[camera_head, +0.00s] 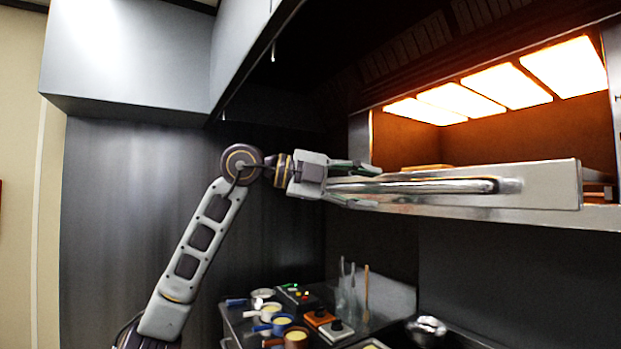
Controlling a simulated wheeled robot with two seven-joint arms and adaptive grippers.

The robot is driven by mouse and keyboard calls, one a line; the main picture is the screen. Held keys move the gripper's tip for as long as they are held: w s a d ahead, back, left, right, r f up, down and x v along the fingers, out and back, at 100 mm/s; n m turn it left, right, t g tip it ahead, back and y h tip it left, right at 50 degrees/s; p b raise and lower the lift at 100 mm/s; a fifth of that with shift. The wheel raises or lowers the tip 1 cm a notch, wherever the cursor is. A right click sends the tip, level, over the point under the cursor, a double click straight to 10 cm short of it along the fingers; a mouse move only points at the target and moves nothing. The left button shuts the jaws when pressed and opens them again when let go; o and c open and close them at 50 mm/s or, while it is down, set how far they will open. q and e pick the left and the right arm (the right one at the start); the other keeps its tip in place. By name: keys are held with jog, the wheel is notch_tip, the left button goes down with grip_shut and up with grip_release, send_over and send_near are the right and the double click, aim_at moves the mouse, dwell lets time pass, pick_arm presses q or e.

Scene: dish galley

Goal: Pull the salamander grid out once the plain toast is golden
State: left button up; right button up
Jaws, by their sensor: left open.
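The salamander (391,148) is at the upper right, its heating panels (509,86) glowing white-orange. The grid's steel front (550,184) crosses its opening and carries a long chrome handle bar (440,187). A slice of toast (427,167) shows as a thin orange-brown edge above the front; its top face is hidden, and the orange light makes its true browning hard to judge. My left gripper (371,187) is open at the left end of the handle, one finger above the bar and one below. Contact with the bar cannot be told. My right gripper is out of view.
Below is a counter with several small pots (296,337), a control box with lit buttons (300,295), upright utensils (366,290) and a shiny metal piece (427,328). A grey cabinet (130,60) hangs at upper left. The space left of the grid is open.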

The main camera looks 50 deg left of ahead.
pick_arm(q)
jog(key=v, duration=1)
jog(key=shift+s+a, duration=0.2)
jog(key=shift+s, duration=0.05)
jog(key=shift+r, duration=0.1)
dwell(0.5)
